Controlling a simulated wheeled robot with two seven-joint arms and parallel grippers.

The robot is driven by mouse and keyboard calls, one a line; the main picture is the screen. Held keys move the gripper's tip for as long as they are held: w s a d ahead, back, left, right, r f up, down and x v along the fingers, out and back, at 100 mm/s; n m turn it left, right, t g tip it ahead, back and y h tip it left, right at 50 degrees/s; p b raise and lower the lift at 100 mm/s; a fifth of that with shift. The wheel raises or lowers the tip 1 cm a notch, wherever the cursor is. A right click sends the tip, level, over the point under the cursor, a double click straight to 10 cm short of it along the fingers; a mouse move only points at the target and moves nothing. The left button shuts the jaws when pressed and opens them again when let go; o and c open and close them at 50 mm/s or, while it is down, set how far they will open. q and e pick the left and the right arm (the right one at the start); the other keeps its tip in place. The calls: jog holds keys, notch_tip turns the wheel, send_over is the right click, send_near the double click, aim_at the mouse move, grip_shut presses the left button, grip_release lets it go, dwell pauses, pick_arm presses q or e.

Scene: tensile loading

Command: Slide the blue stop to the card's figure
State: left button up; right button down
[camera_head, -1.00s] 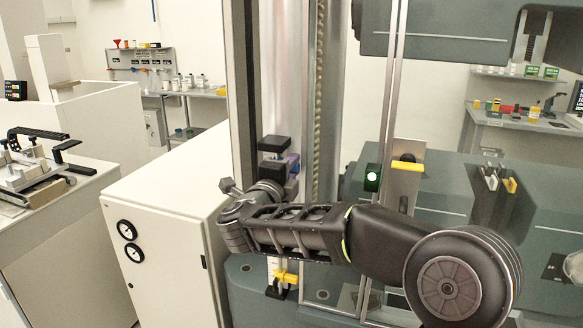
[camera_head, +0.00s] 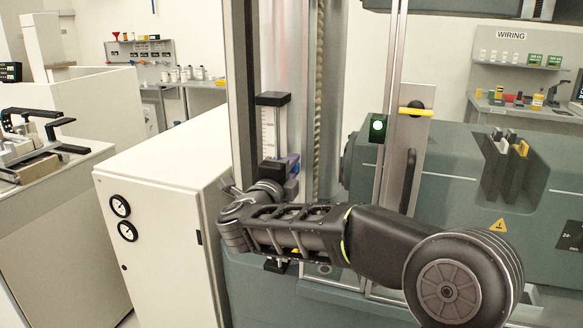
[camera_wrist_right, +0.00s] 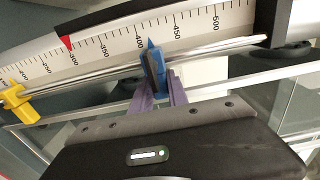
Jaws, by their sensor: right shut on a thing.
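The blue stop (camera_wrist_right: 154,70) sits on the white scale (camera_wrist_right: 120,41) in the right wrist view. Its pointed tip is between the 400 and 450 marks, a little nearer 400. My right gripper (camera_wrist_right: 162,93) is shut on the blue stop with its purple fingers. In the head view the right gripper (camera_head: 291,165) is at the upright scale (camera_head: 268,132), below its black top block. The blue stop is not clear there. I cannot make out the card or its figure. My left gripper is not in view.
A red pointer (camera_wrist_right: 66,42) is near 300 and a yellow stop (camera_wrist_right: 17,102) near 200. A white cabinet (camera_head: 165,220) stands at left.

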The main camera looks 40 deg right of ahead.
jog(key=shift+f, duration=0.25)
jog(key=c, duration=1.3)
grip_release()
jog(key=b+v, duration=0.1)
jog(key=v, duration=0.6)
jog(key=shift+s+a+r, duration=0.1)
jog(key=shift+s+a, duration=0.15)
jog(key=shift+a, duration=0.1)
